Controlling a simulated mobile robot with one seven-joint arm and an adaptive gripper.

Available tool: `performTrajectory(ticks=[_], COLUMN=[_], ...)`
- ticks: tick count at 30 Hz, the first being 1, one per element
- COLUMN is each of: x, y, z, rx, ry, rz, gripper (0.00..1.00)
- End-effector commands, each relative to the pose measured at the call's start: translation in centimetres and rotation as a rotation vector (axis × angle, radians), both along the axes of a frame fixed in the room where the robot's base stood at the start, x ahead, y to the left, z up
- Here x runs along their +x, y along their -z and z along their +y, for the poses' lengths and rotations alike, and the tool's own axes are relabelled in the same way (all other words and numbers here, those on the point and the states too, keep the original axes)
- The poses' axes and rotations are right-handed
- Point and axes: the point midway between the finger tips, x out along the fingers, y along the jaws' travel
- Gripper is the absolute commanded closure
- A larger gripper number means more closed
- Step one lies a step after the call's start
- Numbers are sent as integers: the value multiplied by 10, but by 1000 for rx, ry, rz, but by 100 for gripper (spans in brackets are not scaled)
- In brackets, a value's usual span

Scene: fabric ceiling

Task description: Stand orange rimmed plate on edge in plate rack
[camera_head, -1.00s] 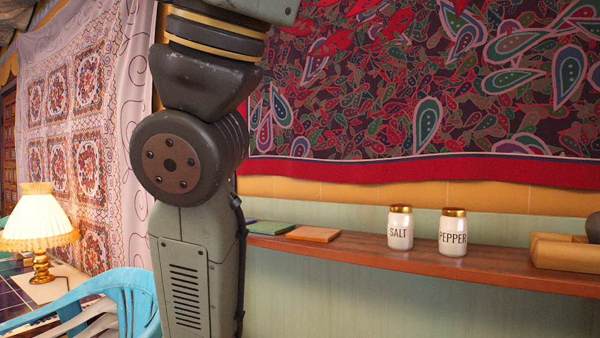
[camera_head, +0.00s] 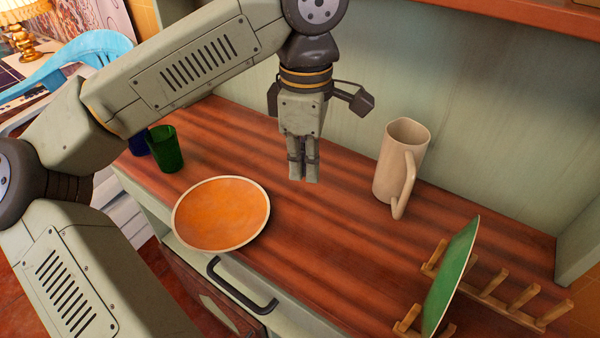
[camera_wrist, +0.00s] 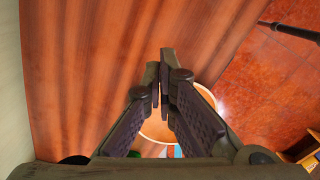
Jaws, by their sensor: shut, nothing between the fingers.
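The orange plate with a pale rim (camera_head: 222,213) lies flat on the wooden counter, at its front edge. In the wrist view the plate (camera_wrist: 156,131) shows partly behind my fingers. The wooden plate rack (camera_head: 495,287) stands at the right of the counter. A green plate (camera_head: 451,279) stands on edge in it, towards its left end; several slots to the right look empty. My gripper (camera_head: 304,180) is shut and empty, pointing down above the counter, to the right of and behind the orange plate. It touches neither plate.
A beige pitcher (camera_head: 398,165) stands between my gripper and the rack, near the back wall. A green cup (camera_head: 166,150) and a blue cup (camera_head: 138,143) stand at the left. A dark drawer handle (camera_head: 240,287) juts out below the counter's front edge. The counter's middle is clear.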

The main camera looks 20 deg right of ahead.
Motion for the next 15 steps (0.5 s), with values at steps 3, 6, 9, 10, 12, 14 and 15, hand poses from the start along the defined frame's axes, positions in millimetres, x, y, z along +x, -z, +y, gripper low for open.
performTrajectory(ticks=[3,6,9,10,12,14,15], x=[0,-1,-1,-1,-1,-1,-1], y=[10,26,46,53,68,81,89], z=[3,2,2,2,2,2,2], rx=[11,9,8,7,5,5,5], ry=[-3,1,2,3,2,1,1], rz=[2,4,5,5,5,5,5], gripper=[100,100,100,100,100,100,100])
